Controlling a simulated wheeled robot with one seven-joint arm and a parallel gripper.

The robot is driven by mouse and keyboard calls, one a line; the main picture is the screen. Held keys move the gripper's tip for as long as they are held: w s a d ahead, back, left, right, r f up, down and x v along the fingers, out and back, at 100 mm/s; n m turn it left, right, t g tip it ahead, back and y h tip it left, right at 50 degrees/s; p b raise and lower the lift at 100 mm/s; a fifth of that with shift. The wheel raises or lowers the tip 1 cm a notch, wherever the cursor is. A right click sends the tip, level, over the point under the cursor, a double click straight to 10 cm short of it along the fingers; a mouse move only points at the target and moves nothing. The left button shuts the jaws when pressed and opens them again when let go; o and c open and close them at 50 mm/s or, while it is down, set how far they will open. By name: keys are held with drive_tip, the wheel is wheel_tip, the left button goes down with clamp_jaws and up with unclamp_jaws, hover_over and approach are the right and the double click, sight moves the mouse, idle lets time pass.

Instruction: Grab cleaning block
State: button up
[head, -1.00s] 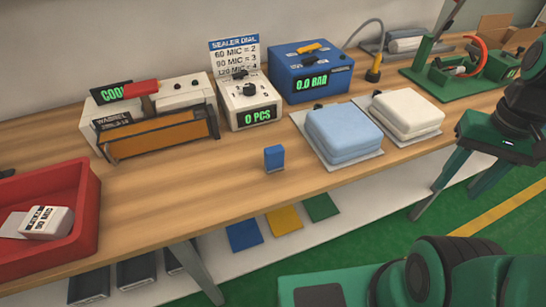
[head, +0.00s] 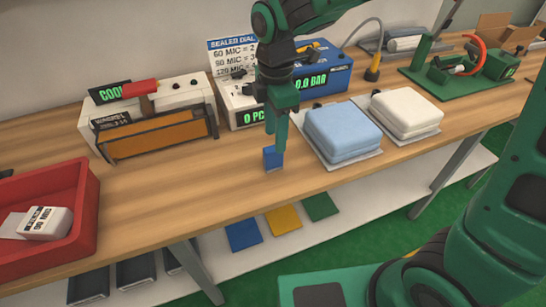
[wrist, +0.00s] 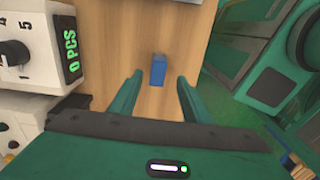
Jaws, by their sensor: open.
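The gripper is open and holds nothing.
The PCS sealer box (head: 238,108) stands behind the gripper, with the blue BAR box (head: 330,78) to its right. Blue (head: 340,128) and white (head: 408,110) folded stacks lie to the right. A red tray (head: 85,225) is at far left. The bench left of the block is clear.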

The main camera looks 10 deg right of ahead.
sight(273, 159)
wheel_tip(273, 159, down, 5)
drive_tip(key=shift+r, duration=0.1)
drive_tip(key=shift+w+a+f, duration=0.1)
drive_tip(key=shift+f, duration=1.2)
drive_tip(key=shift+w+a+f, duration=0.1)
drive_tip(key=shift+f, duration=1.15)
clamp_jaws()
